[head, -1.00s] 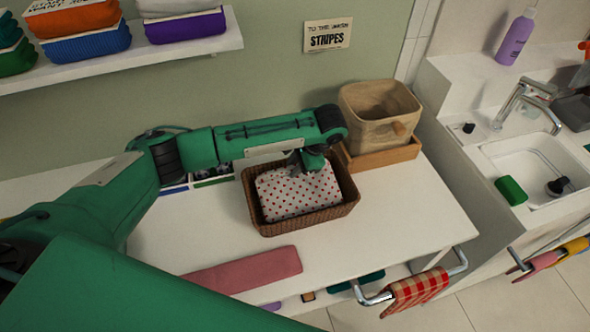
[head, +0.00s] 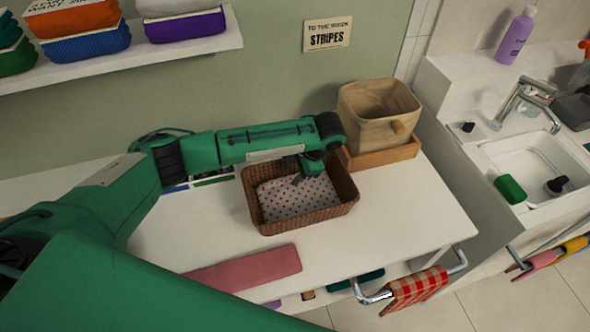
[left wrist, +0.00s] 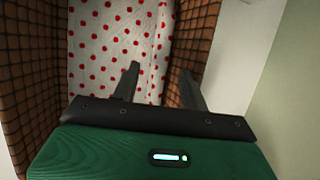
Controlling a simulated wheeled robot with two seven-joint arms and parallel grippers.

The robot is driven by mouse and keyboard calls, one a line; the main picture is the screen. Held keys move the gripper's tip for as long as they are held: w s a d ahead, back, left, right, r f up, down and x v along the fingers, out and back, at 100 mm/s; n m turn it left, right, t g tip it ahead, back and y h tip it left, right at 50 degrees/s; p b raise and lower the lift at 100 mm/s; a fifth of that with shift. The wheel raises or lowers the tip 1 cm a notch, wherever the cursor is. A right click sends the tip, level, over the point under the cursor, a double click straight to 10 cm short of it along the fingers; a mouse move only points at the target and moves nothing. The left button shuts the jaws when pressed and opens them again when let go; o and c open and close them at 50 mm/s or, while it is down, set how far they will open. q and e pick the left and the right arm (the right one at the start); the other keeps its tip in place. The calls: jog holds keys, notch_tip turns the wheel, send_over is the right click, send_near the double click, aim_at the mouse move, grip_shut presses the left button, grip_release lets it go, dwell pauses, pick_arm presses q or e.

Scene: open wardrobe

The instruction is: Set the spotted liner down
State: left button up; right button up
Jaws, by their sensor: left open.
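The spotted liner (head: 290,199), white with red dots, lies inside the brown wicker basket (head: 308,220) on the white counter. It also shows in the left wrist view (left wrist: 105,45) between the basket's woven walls (left wrist: 32,80). My left gripper (head: 298,179) is over the basket, near its back right part. In the left wrist view its two fingers (left wrist: 157,75) are spread apart, with the liner in front of and below them and nothing clearly gripped. The right finger is close to the basket wall; I cannot tell if it touches. My right gripper is not in view.
A beige fabric bin (head: 378,118) in a wooden tray (head: 385,157) stands right behind the basket. A folded pink cloth (head: 243,270) lies at the counter's front. A red checked towel (head: 414,290) hangs on the front rail. A shelf (head: 120,57) with folded cloths is above left.

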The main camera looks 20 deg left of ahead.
pick_arm(q)
jog(key=b+v, duration=0.1)
jog(key=v, duration=0.3)
notch_tip(320, 180, up, 6)
send_over(302, 186)
jog(key=d, duration=0.2)
jog(key=shift+p+v, duration=0.4)
jog(key=shift+v, duration=0.35)
jog(key=shift+d+f, duration=0.1)
jog(key=shift+d, duration=0.05)
